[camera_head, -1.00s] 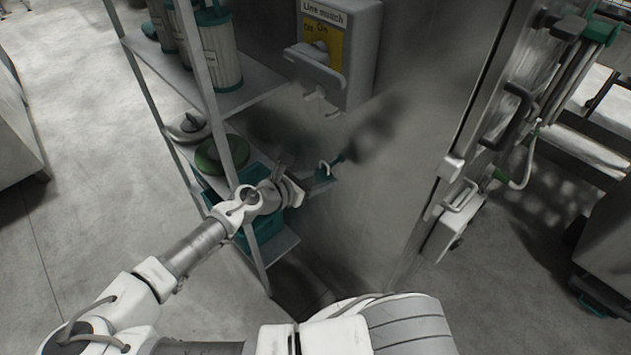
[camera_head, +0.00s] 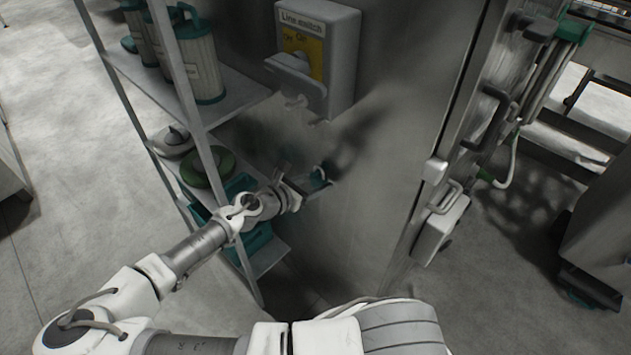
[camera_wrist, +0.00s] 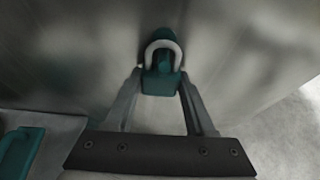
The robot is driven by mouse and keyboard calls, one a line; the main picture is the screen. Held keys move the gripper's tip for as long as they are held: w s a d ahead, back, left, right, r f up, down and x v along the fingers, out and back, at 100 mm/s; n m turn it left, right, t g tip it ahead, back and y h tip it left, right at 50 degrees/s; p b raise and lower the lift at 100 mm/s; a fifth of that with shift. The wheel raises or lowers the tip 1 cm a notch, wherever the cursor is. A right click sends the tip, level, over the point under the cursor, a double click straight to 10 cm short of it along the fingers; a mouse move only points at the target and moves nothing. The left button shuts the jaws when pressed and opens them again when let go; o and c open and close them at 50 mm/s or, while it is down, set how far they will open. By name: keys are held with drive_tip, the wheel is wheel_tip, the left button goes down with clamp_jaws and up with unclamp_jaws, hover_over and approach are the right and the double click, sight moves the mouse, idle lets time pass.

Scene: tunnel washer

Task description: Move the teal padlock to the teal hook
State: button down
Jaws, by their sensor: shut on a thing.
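The teal padlock (camera_wrist: 161,88) is between my gripper's two fingertips (camera_wrist: 160,94) in the wrist view, with its pale shackle upward. The padlock is small in the head view (camera_head: 317,181), at the end of my gripper (camera_head: 304,190), close to the grey metal wall. In the wrist view a teal piece, apparently the teal hook (camera_wrist: 164,61), shows within the shackle's loop. I cannot tell whether the shackle rests on it or is only in front of it. My gripper is shut on the padlock's body.
The line switch box (camera_head: 318,55) juts from the wall above my gripper. A door edge with handles is to the right.

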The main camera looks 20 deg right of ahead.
idle(0.3)
drive_tip(key=shift+c, duration=0.9)
unclamp_jaws()
drive_tip(key=v, duration=1.7)
drive_tip(key=s+f+m+g+y, duration=0.4)
drive_tip(key=s+m+g+y, duration=0.35)
drive_tip(key=s+m, duration=0.2)
drive_tip(key=s+d+r+m+t+y, duration=0.1)
drive_tip(key=r+m, duration=0.3)
drive_tip(key=r, duration=0.5)
drive_tip(key=s+d+r+m+t+y, duration=0.1)
drive_tip(key=s+r+m+t+y, duration=0.1)
drive_tip(key=r, duration=0.7)
drive_tip(key=s+d+r+m+t+y, duration=0.1)
drive_tip(key=s+r+m+t+y, duration=0.1)
drive_tip(key=r+m+t, duration=0.3)
wheel_tip(320, 180, up, 4)
drive_tip(key=shift+s+d+r+m+p, duration=0.1)
drive_tip(key=shift+s+d+m+p, duration=0.35)
drive_tip(key=shift+m, duration=0.5)
